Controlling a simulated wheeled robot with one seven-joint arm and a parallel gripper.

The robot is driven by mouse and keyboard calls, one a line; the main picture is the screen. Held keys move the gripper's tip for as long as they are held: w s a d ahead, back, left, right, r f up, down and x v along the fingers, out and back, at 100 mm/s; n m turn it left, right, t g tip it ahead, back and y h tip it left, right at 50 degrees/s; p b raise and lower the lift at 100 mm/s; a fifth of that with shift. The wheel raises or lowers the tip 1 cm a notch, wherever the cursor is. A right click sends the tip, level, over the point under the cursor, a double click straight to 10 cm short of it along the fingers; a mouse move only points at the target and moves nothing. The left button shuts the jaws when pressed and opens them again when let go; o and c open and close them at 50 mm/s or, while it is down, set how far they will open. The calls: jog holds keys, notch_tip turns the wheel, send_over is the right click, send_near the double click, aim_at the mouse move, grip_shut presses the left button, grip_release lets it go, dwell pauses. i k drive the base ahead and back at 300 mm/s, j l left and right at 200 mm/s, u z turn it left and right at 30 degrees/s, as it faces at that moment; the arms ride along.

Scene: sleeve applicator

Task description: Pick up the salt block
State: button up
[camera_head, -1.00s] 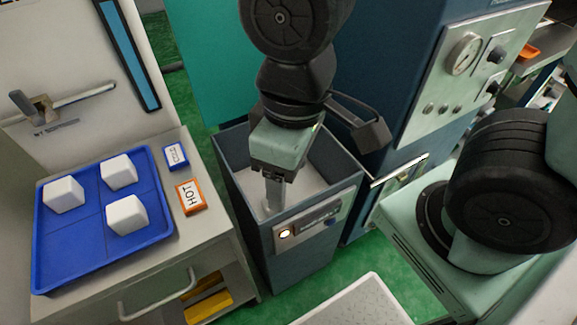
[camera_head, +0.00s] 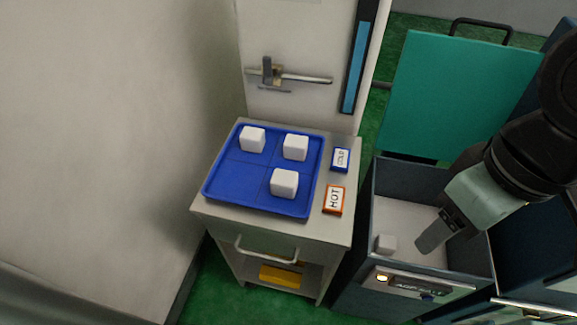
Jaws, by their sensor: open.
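White salt blocks sit on a blue tray (camera_head: 232,188) on a small grey cabinet. One block (camera_head: 252,139) is at the back left, one (camera_head: 295,147) at the back right and one (camera_head: 284,183) at the front right; the front-left section is empty. Only one finger shows clearly; nothing is seen between the fingers.
A blue COLD card (camera_head: 340,159) and an orange HOT card (camera_head: 334,200) lie right of the tray on the cabinet top (camera_head: 315,229). A wall panel stands behind the cabinet. A teal lid (camera_head: 450,95) stands upright behind the bin. Green floor shows in front.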

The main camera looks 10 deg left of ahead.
aim_at(283, 183)
jog(key=k+j+u, duration=0.15)
jog(key=k+j, duration=0.3)
jog(key=k+j+u, duration=0.1)
jog(key=k+j, duration=0.3)
jog(key=k+j+u, duration=0.15)
jog(key=k+j, duration=0.2)
jog(key=j, duration=0.25)
jog(key=k+j+u, duration=0.1)
jog(key=k+j, duration=0.25)
jog(key=j, duration=0.2)
